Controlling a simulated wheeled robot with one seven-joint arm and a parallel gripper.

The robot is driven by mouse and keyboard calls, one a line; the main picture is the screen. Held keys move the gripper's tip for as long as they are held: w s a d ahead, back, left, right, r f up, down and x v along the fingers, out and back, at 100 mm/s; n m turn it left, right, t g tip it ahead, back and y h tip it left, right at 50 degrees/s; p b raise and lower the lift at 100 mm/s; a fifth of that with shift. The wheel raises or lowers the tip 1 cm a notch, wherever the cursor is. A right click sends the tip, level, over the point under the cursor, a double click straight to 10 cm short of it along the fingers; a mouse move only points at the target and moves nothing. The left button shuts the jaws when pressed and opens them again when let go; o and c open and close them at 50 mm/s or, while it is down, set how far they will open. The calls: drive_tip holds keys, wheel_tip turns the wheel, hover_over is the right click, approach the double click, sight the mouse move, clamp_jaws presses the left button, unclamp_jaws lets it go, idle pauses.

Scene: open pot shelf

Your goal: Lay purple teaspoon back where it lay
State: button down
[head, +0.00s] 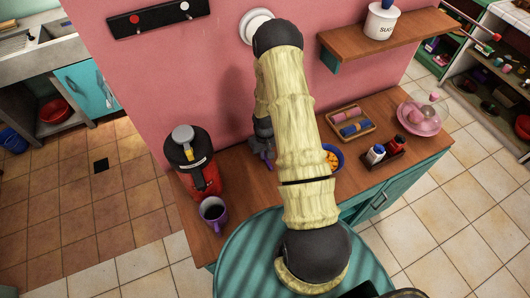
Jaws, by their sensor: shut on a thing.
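My gripper (266,152) is low over the wooden counter (237,187), close to the pink wall, partly hidden behind my own arm. It is shut on the purple teaspoon (269,158), of which only a small purple bit shows by the fingers. The rest of the spoon is hidden, and I cannot tell whether it touches the counter. A dark purple mug (213,213) stands at the counter's front left. A blue bowl (338,153) with orange pieces is right of my arm, partly covered by it.
A red and black coffee machine (196,167) stands left of my gripper. To the right are a tray (368,128) with rolled cloths, a shaker caddy (386,158) and a pink dish with a clear dome (420,118). A shelf (345,40) with a sugar jar juts out above.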

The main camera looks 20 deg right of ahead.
drive_tip(key=shift+f, duration=0.35)
drive_tip(key=c, duration=1.4)
unclamp_jaws()
drive_tip(key=shift+o, duration=0.2)
drive_tip(key=shift+r, duration=0.1)
drive_tip(key=shift+r, duration=0.1)
wheel_tip(320, 180, up, 17)
drive_tip(key=b, duration=0.4)
drive_tip(key=s+a+r+t, duration=0.2)
drive_tip(key=s+a+r, duration=0.8)
drive_tip(key=s, duration=0.3)
drive_tip(key=shift+s+a+t, duration=0.15)
drive_tip(key=shift+s+t, duration=0.1)
drive_tip(key=shift+t, duration=0.05)
